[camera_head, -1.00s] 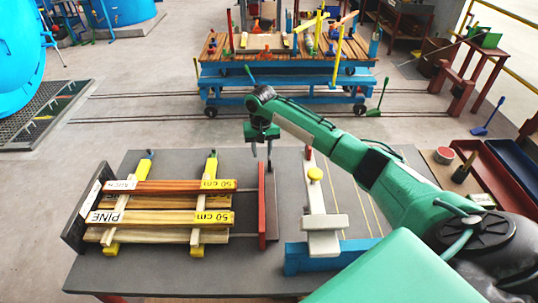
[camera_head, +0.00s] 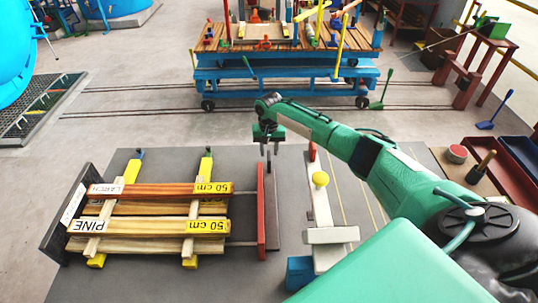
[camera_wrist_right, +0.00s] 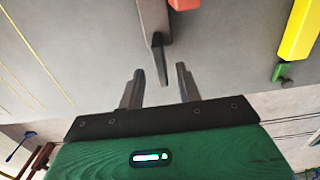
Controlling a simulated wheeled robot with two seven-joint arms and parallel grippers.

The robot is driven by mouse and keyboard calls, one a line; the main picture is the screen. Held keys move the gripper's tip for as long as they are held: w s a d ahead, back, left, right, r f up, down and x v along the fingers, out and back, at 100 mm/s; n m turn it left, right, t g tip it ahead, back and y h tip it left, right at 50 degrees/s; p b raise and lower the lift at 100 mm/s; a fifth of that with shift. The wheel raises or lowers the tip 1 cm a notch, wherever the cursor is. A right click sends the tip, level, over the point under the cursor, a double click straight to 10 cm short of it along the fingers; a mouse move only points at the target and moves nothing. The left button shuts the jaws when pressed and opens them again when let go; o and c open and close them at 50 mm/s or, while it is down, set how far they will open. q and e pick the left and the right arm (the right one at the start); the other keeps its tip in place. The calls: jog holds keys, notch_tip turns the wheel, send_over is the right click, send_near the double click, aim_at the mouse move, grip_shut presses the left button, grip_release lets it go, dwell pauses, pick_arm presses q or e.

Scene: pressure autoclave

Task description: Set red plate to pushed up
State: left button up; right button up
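Thin rods run from the stack side to the plate. My right gripper (camera_head: 267,165) hangs fingers-down at the plate's far end, slightly to its right. In the right wrist view its fingers (camera_wrist_right: 157,88) are apart, with a grey-brown piece with a dark tip (camera_wrist_right: 157,45) beyond them; I cannot tell which part this is or whether they touch. My left gripper is out of view.
Two yellow supports (camera_head: 199,205) lie under the boards. A dark upright end plate (camera_head: 68,215) closes the left side. A blue cart (camera_head: 285,75) stands behind on rails.

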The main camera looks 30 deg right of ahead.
aim_at(269, 155)
notch_tip(269, 155, down, 3)
jog(key=shift+f, duration=0.5)
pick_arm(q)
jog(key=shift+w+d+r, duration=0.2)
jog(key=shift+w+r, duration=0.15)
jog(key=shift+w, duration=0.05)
pick_arm(e)
grip_shut()
